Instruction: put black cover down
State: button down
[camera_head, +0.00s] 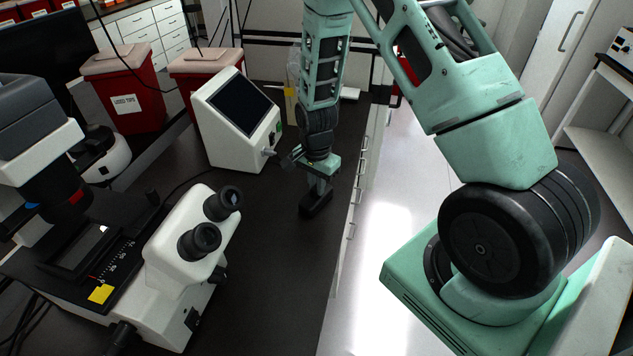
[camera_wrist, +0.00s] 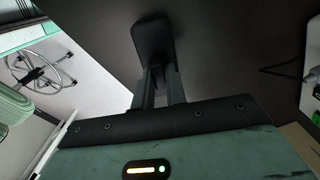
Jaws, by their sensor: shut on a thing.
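The black cover (camera_head: 316,204) is a small, dark, elongated piece at the end of my gripper (camera_head: 318,188), low over the dark bench top near its right edge. In the wrist view the cover (camera_wrist: 153,41) shows as a dark rounded slab at the fingertips of my gripper (camera_wrist: 156,72). The fingers are close together and shut on it. I cannot tell whether the cover touches the bench. Its underside is hidden.
A white device with a dark screen (camera_head: 236,120) stands behind and left of my gripper. A white microscope (camera_head: 180,250) fills the left front. Red bins (camera_head: 125,92) stand at the back. The bench (camera_head: 270,260) is clear in front of the cover; its edge drops to the floor at right.

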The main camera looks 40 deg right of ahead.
jog(key=shift+f, duration=0.2)
jog(key=shift+f, duration=0.1)
jog(key=c, duration=1.4)
grip_release()
jog(key=shift+c, duration=0.2)
notch_tip(320, 180, up, 12)
jog(key=b, duration=0.3)
jog(key=shift+r+b, duration=0.25)
jog(key=shift+b, duration=0.15)
jog(key=shift+f, duration=0.1)
